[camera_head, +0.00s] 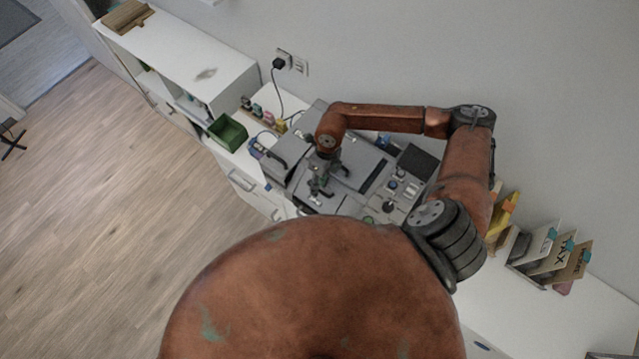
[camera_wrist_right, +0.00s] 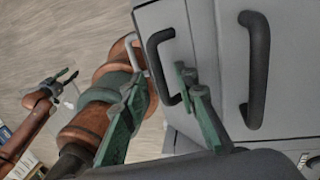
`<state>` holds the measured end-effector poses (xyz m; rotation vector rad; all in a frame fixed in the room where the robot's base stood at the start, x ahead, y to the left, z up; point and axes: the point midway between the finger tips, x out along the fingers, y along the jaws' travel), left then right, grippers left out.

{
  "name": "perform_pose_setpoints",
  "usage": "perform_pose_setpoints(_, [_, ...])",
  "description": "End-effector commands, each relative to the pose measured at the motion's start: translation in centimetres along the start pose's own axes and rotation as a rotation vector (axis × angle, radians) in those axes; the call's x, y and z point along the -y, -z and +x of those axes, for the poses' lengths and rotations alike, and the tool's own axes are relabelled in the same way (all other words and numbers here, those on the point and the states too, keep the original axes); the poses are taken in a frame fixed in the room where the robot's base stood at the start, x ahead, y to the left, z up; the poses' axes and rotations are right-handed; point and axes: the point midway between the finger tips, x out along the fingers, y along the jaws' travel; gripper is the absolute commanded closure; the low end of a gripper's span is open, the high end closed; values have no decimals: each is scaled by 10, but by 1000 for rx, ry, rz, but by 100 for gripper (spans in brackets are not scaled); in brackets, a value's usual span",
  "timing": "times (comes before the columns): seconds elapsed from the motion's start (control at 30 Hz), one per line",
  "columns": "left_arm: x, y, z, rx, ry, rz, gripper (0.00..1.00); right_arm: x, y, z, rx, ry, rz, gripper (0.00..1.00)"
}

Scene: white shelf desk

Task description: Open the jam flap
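A grey machine (camera_head: 368,158) stands on the white desk, with a box-like part (camera_head: 290,150) at its left. The right wrist view shows grey panels (camera_wrist_right: 205,40) close up, with two curved black handles, a nearer left one (camera_wrist_right: 157,48) and a right one (camera_wrist_right: 258,75). I cannot tell which panel is the jam flap. My right gripper (camera_head: 320,187) is over the machine's front; in the wrist view its green fingers (camera_wrist_right: 162,80) are apart, with the left handle appearing between the tips. Contact is unclear. My left gripper (camera_wrist_right: 60,80) appears open, away from the machine.
A green bin (camera_head: 228,132) and small bottles (camera_head: 266,115) stand left of the machine. Card holders (camera_head: 550,253) and a yellow item (camera_head: 503,213) stand to its right. A white shelf unit (camera_head: 180,55) is at the far left.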

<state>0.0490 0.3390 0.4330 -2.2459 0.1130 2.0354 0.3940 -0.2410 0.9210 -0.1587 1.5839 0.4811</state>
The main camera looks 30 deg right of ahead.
Motion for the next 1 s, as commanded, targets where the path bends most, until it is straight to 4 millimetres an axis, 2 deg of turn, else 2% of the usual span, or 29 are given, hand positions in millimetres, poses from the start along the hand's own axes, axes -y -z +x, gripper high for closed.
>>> perform_pose_setpoints(0.27, [0, -4, 0, 4, 0, -1, 61, 0, 1, 1, 1, 0, 1, 73])
perform_pose_setpoints(0.67, [0, -4, 0, 5, 0, -1, 61, 0, 1, 1, 1, 0, 2, 100])
perform_pose_setpoints(1.0, [0, -4, 0, 5, 0, -1, 61, 1, 1, 1, 1, 0, 2, 100])
